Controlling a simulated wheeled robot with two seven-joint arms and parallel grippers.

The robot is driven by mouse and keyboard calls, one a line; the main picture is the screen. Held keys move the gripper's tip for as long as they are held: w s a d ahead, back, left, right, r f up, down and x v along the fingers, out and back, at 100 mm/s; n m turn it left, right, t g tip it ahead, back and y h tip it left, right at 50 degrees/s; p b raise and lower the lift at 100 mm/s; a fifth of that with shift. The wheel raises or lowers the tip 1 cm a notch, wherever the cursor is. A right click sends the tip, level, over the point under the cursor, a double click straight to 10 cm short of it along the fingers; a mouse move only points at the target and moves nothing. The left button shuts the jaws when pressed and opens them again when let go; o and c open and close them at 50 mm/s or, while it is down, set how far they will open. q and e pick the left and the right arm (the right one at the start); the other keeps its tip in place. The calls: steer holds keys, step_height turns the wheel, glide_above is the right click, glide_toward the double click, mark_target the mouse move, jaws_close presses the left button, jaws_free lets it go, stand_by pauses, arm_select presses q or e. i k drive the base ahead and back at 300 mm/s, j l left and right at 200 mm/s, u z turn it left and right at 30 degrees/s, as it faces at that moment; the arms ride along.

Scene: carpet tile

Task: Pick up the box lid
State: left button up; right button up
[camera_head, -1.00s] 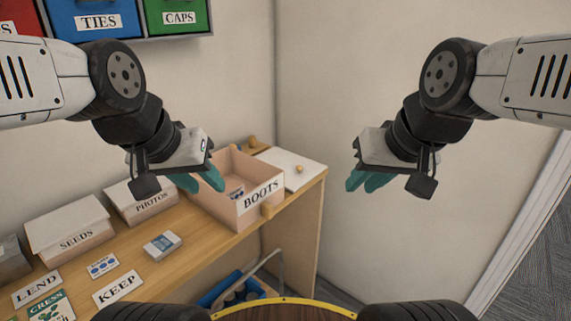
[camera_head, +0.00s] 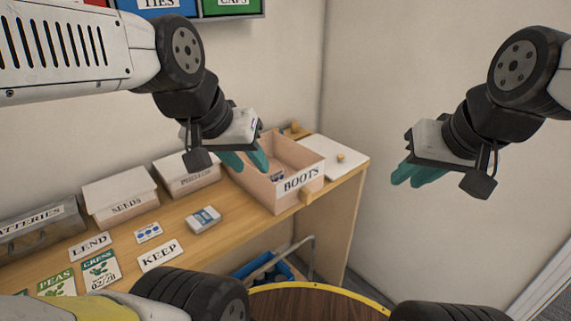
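A flat white panel with a small wooden knob (camera_head: 357,174), which looks like the box lid, lies on the wooden shelf top right of the open box. The pinkish open box (camera_head: 262,189) labelled BOOTS has something small and dark inside. My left gripper (camera_head: 245,162) hangs in front of the box's left part in the picture, with teal fingers apart and nothing seen between them. Its height above the box is hard to tell. My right gripper (camera_head: 414,174) is right of the lid, against the wall, with fingers apart and empty. Neither gripper visibly touches the lid.
Left on the shelf top (camera_head: 190,240) are a SEEDS box (camera_head: 122,212), a lidded box (camera_head: 190,184), a BATTERIES box (camera_head: 40,238), a small pack (camera_head: 203,220) and several cards. A blue crate (camera_head: 268,271) stands below. A wall is close on the right.

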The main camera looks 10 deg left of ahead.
mark_target(340, 159)
steer(key=i+l, duration=0.35)
steer(key=l, duration=0.15)
steer(key=i+l+z, duration=0.1)
steer(key=i+l, duration=0.2)
steer(key=l, duration=0.15)
